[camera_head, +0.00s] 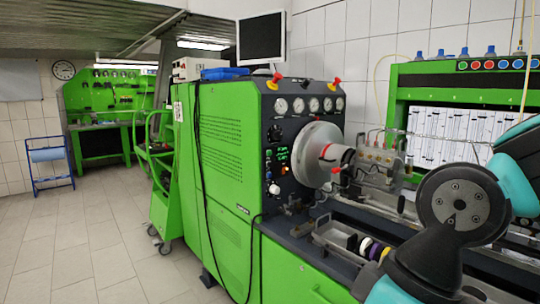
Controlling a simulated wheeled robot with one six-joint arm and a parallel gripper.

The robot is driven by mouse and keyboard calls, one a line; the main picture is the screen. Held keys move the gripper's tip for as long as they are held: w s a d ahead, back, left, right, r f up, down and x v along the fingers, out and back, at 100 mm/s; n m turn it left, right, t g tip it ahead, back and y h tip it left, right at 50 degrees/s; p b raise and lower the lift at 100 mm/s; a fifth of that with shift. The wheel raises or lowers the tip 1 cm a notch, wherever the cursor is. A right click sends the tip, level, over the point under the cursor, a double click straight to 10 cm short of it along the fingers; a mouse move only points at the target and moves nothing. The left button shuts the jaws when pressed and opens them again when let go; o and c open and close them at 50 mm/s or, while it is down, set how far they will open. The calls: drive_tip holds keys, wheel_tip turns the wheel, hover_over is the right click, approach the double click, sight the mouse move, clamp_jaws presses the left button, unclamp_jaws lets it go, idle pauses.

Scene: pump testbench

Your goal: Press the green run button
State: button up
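The green test machine (226,150) stands in the middle with a dark control panel (300,125) facing right. On the panel, a small green spot (268,153) sits left of the green-lit display (282,153); it may be the green run button, but it is too small to be sure. A white round knob (274,189) is below. My teal and black arm fills the lower right, well to the right of the panel. My gripper cannot be made out.
A large metal disc (317,150) and pump parts (375,165) stick out right of the panel. A tray (340,238) lies on the bench below. A black cable hangs down the machine's side.

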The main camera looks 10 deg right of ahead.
clamp_jaws()
idle(1.4)
